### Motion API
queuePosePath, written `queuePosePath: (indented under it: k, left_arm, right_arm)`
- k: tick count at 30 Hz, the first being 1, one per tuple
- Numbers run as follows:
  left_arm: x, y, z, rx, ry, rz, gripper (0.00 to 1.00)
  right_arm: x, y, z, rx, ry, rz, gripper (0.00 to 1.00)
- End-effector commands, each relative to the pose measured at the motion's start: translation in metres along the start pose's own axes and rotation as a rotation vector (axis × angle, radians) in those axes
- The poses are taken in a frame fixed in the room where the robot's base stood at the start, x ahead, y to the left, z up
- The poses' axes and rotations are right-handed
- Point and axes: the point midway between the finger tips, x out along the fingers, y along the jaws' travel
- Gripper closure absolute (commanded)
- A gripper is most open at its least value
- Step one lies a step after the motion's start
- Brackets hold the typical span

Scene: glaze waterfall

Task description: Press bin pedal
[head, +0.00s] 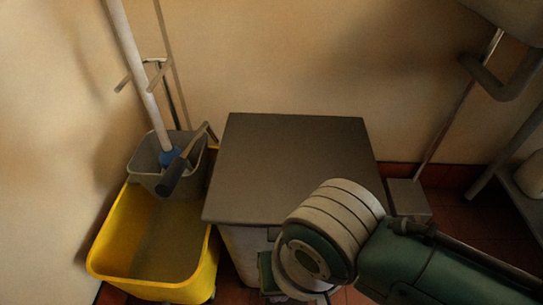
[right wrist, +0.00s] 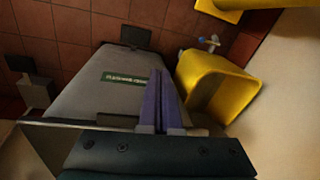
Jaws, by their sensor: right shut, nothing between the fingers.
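The bin stands against the wall in the head view, with a flat dark grey lid (head: 290,165) and a pale body (head: 245,250) below it. In the right wrist view, the bin's grey body (right wrist: 85,88) has a green label (right wrist: 135,79). A dark flat pedal (right wrist: 136,36) sticks out at the bin's foot, near the tiled floor. My right gripper (right wrist: 160,76) is shut and empty, its purple fingers in front of the bin's body and apart from the pedal in the picture. In the head view my right arm hides it. My left gripper is not in view.
A yellow mop bucket (head: 125,240) with a grey wringer (head: 150,160) stands close left of the bin; its yellow side shows in the right wrist view (right wrist: 225,85). A long-handled grey dustpan (head: 408,197) stands at the right. Red floor tiles (right wrist: 75,30) before the pedal look clear.

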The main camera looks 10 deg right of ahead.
Motion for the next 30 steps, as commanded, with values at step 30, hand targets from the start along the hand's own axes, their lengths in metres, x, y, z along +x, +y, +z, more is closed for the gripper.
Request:
queuePosePath:
  k: [30]
  left_arm:
    - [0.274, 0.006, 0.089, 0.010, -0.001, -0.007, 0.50]
  right_arm:
    - [0.307, 0.076, -0.016, 0.164, 0.027, 0.157, 1.00]
